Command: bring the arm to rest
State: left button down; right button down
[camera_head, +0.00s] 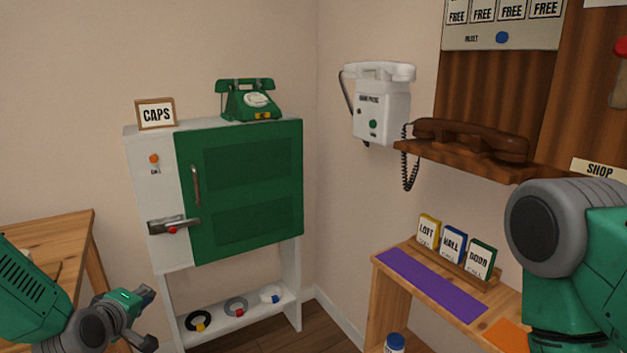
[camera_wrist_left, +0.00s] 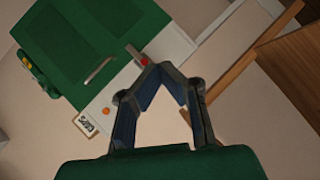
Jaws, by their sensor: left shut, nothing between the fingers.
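My left gripper (camera_head: 146,318) is at the lower left of the head view, in front of the wooden table and below the cabinet's latch. It also shows in the left wrist view (camera_wrist_left: 160,70), where its fingertips meet with nothing between them. The green-doored cabinet (camera_head: 250,170) stands beyond it, its door closed, with a metal latch (camera_head: 172,226) on its left side. The gripper looks apart from the cabinet. My right arm fills the lower right of the head view; its gripper is out of view.
A wooden table (camera_head: 50,240) stands at the left. A low shelf (camera_head: 240,315) with several rings is under the cabinet. A green phone (camera_head: 248,100) and CAPS sign (camera_head: 156,113) are on top. A white phone (camera_head: 381,105), a brown handset (camera_head: 470,138) and a wooden bench (camera_head: 385,262) are at the right.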

pick_arm(q)
jog(key=s+d+f+m+g+h+p, duration=0.1)
jog(key=s+d+f+m+g, duration=0.25)
jog(key=s+f, duration=0.35)
jog(key=s+d+f+m+g, duration=0.2)
jog(key=s+d+f+m, duration=0.25)
jog(key=s, duration=0.55)
jog(key=s+f+m+g+p, duration=0.1)
jog(key=s+f+m+g, duration=0.1)
jog(key=s, duration=0.9)
jog(key=s+f+m+g, duration=0.3)
jog(key=s+g, duration=0.1)
jog(key=s, duration=0.6)
jog(key=shift+s+a+m+g+y+p, duration=0.35)
jog(key=shift+m+y+p, duration=0.05)
